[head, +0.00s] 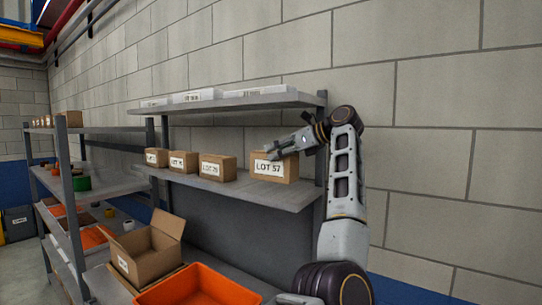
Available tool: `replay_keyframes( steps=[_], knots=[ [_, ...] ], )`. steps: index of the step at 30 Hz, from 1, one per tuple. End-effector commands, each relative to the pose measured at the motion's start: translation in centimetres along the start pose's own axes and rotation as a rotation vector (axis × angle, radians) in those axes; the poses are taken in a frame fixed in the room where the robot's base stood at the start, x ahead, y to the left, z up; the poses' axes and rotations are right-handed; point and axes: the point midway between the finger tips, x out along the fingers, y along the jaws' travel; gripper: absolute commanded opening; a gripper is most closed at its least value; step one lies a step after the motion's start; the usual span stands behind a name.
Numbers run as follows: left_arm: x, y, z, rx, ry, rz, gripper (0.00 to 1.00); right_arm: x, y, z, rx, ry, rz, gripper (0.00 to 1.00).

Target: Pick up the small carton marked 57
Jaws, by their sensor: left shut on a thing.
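The small carton marked LOT 57 (270,169) is at the right end of the middle shelf (255,193), its label facing me. It looks upright, at or just over the shelf surface; I cannot tell whether it touches the shelf. My left gripper (273,152) reaches in from the right and is shut on the carton at its upper part. Part of the carton's top is hidden behind the gripper. My right gripper is not in view.
Several similar labelled cartons, one a LOT carton (217,167), stand to the left. An upper shelf (235,102) with white boxes is close above. Below are an open cardboard box (150,257) and an orange bin (200,288). A block wall is behind.

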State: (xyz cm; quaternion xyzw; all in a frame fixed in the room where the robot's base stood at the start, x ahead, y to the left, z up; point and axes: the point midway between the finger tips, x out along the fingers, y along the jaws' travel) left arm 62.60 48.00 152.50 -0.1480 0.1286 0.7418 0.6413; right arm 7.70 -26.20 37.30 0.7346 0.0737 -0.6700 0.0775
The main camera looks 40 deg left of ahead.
Motion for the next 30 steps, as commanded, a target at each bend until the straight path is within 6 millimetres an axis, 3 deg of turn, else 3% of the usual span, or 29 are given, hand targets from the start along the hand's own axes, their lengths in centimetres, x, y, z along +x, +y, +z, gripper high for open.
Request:
replay_keyframes(
  steps=[12,18,30],
  knots=[
    [-8.3,0.0,-3.4,0.0,-0.002,-0.004,0.2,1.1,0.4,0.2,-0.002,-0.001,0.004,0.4],
    [-11.2,0.0,-4.5,0.0,-0.003,-0.003,0.2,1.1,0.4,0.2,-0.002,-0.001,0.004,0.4],
    [-13.4,0.0,-5.5,-0.001,-0.002,0.0,0.2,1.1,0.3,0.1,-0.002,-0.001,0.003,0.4]
  ],
)
